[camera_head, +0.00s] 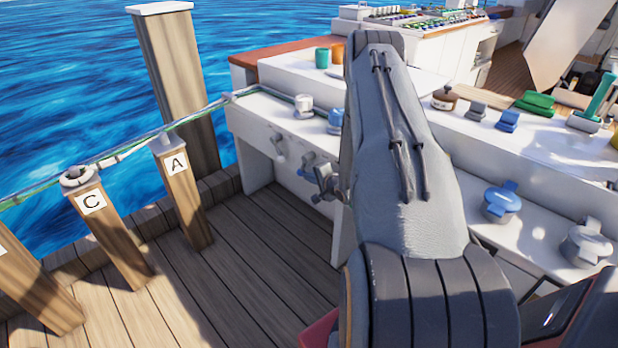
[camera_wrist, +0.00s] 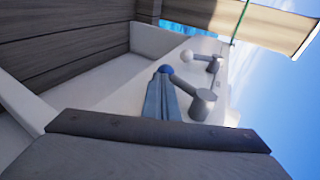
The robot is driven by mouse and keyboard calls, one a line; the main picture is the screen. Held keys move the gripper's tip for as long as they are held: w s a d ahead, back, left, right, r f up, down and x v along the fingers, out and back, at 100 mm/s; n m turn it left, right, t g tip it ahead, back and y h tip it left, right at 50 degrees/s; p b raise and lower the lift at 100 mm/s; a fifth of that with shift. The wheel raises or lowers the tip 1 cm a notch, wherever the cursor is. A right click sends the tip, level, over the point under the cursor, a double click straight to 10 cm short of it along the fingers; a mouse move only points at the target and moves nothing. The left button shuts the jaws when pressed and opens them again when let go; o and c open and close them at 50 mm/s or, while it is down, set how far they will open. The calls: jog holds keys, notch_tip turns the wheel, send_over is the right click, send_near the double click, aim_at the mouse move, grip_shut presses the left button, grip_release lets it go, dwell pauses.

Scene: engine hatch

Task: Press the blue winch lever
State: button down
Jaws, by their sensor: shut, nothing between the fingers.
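The blue winch lever has a round blue knob (camera_wrist: 166,70) on a grey arm and a grey pivot post (camera_wrist: 202,103), on a white panel in the wrist view. My gripper (camera_wrist: 164,84) is shut and empty, its fingers pointing at the blue knob. The fingertips overlap the knob in the picture; I cannot tell whether they touch it. A similar lever with a white knob (camera_wrist: 187,56) stands just beyond. In the head view my gripper (camera_head: 324,180) shows at the console's front, left of my arm, which hides part of this area.
The white console (camera_head: 245,122) carries a white winch (camera_head: 303,104) and a blue winch (camera_head: 335,119) on top. Wooden posts marked A (camera_head: 177,164) and C (camera_head: 92,202) stand to the left. The plank deck (camera_head: 240,270) between is clear.

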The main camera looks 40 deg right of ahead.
jog(key=v, duration=0.7)
jog(key=shift+s+r, duration=0.1)
jog(key=shift+r, duration=0.05)
dwell(0.3)
jog(key=s+a+r+n+g+h+p, duration=0.1)
jog(key=s+a+r+n+g+p, duration=0.2)
jog(key=a+r, duration=0.45)
jog(key=s+a+r+n+g+p, duration=0.1)
jog(key=a+r+n+g, duration=0.2)
jog(key=a+r+n, duration=0.45)
jog(key=s+a+r+n+g+p, duration=0.1)
jog(key=s+a+r+n+g, duration=0.1)
jog(key=s+a+r, duration=0.3)
jog(key=s+a+r+n+g+y+p, duration=0.1)
jog(key=s+a+r, duration=0.4)
jog(key=s, duration=0.7)
jog(key=s+a+r+n+g+p, duration=0.2)
jog(key=s+a+r+n+g, duration=0.2)
jog(key=s+a, duration=0.4)
jog(key=shift+s+r, duration=0.5)
jog(key=shift+r, duration=0.1)
